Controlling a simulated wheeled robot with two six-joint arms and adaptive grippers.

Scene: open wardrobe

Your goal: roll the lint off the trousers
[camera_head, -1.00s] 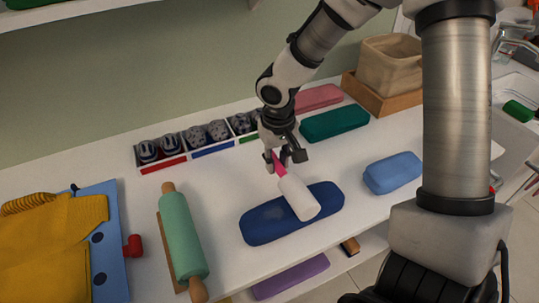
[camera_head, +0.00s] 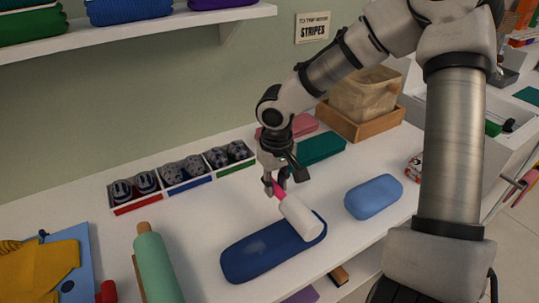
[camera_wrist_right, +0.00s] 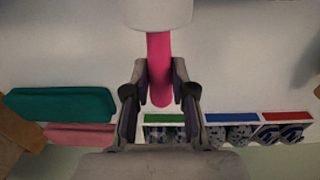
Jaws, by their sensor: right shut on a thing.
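The folded dark blue trousers (camera_head: 250,258) lie on the white worktop in the head view, with a faint pale patch of lint on top left of the roller. My right gripper (camera_head: 275,188) is shut on the pink handle of the lint roller (camera_head: 301,218). The white roller head is over the right part of the trousers; whether it touches them I cannot tell. In the right wrist view the pink handle of the lint roller (camera_wrist_right: 159,65) runs between the fingers of my right gripper (camera_wrist_right: 160,95), with the white head at the top edge. My left gripper is not in view.
A light blue folded bundle (camera_head: 373,197) lies right of the trousers, and a teal one (camera_head: 320,148) behind. A sock tray (camera_head: 163,197) stands at the back. A wooden box (camera_head: 358,124) is back right.

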